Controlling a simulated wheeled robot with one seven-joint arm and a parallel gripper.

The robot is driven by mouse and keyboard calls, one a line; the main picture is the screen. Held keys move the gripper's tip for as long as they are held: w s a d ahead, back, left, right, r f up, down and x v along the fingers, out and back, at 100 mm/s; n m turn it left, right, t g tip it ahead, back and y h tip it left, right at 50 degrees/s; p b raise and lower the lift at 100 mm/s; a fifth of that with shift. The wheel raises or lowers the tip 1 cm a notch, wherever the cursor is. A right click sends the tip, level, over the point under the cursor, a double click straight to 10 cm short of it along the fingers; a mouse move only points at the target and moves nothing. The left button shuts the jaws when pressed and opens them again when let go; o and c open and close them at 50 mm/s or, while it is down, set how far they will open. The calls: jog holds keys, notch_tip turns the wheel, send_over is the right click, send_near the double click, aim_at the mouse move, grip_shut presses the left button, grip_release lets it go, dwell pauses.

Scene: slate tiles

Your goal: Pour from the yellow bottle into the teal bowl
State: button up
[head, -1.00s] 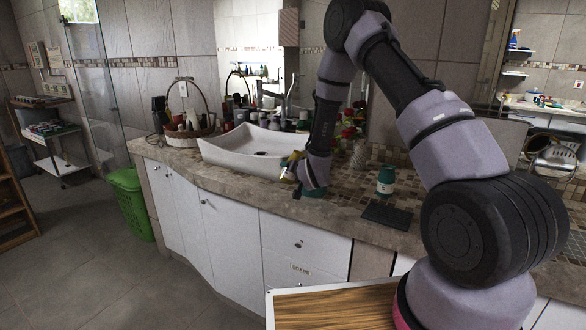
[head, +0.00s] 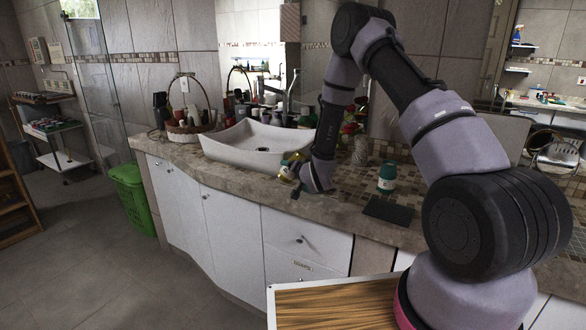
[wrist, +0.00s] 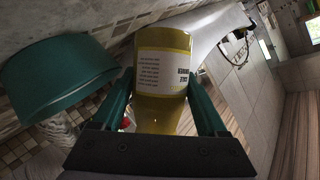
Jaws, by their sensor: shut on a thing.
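The yellow bottle (head: 287,169) is in my gripper above the counter, in front of the sink, and looks tilted. In the wrist view the bottle (wrist: 162,75), with its white printed label, sits between the two green fingers of my gripper (wrist: 163,105), which is shut on it. The teal bowl (wrist: 55,78) is at the left of the wrist view, beside the bottle and apart from it in the picture. I cannot see any liquid falling.
A teal jar with a pale label (head: 387,178) stands right of my gripper, with a dark flat mat (head: 388,210) in front of it. The white sink (head: 250,145) is behind on the left. A wicker basket (head: 185,130) and red flowers (head: 350,128) stand farther back.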

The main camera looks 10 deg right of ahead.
jog(key=m, duration=0.1)
jog(key=m+y, duration=0.1)
jog(key=shift+a+f+m+t+y, duration=0.3)
jog(key=shift+f+m, duration=0.05)
jog(key=shift+m, duration=0.05)
jog(key=shift+m+t+y, duration=0.3)
jog(key=shift+m+y, duration=0.1)
jog(key=shift+m, duration=0.5)
jog(key=shift+d+r+m, duration=0.15)
jog(key=shift+m, duration=0.55)
jog(key=shift+t+y, duration=0.3)
jog(key=shift+r+m, duration=0.45)
jog(key=shift+m, duration=0.45)
jog(key=shift+t+y, duration=0.3)
